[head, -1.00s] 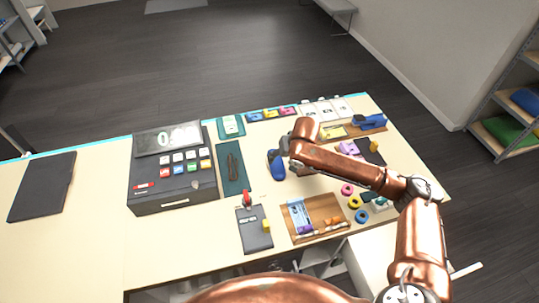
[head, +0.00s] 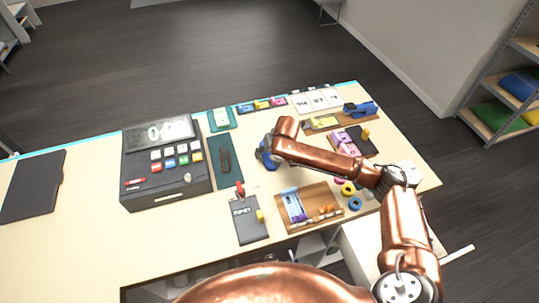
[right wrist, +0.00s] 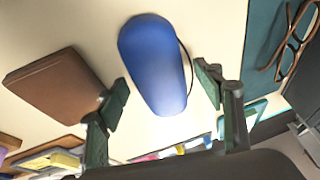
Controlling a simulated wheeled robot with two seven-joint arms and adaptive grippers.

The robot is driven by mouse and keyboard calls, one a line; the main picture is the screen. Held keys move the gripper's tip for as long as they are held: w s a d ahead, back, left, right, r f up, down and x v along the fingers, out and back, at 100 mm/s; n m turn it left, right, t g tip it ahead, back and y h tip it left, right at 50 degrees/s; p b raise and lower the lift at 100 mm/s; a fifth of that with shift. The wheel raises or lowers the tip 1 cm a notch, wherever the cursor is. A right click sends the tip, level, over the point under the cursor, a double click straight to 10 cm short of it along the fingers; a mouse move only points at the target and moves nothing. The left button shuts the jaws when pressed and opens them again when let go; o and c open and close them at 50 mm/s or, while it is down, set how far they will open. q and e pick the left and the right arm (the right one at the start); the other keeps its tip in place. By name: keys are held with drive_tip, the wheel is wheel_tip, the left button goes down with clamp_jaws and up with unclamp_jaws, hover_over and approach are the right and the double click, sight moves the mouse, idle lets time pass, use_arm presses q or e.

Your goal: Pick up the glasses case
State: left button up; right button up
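The glasses case is a smooth blue oval (right wrist: 155,62) on the pale table top in the right wrist view. In the head view it is a blue shape (head: 265,155), partly covered by my right arm. My right gripper (right wrist: 163,92) is open, with one finger on each side of the case's near part. A gap shows between each finger and the case; I cannot tell how far above the table the fingertips are. In the head view my wrist hides the fingers. My left gripper is not in view.
A brown block (right wrist: 58,87) lies left of the case, close to a finger. Eyeglasses (head: 225,157) lie on a dark teal mat (head: 233,180) between the case and the black cash register (head: 150,190). A wooden tray (head: 285,222) with small items sits nearer me.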

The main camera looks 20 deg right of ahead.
drive_tip(key=c, duration=1.1)
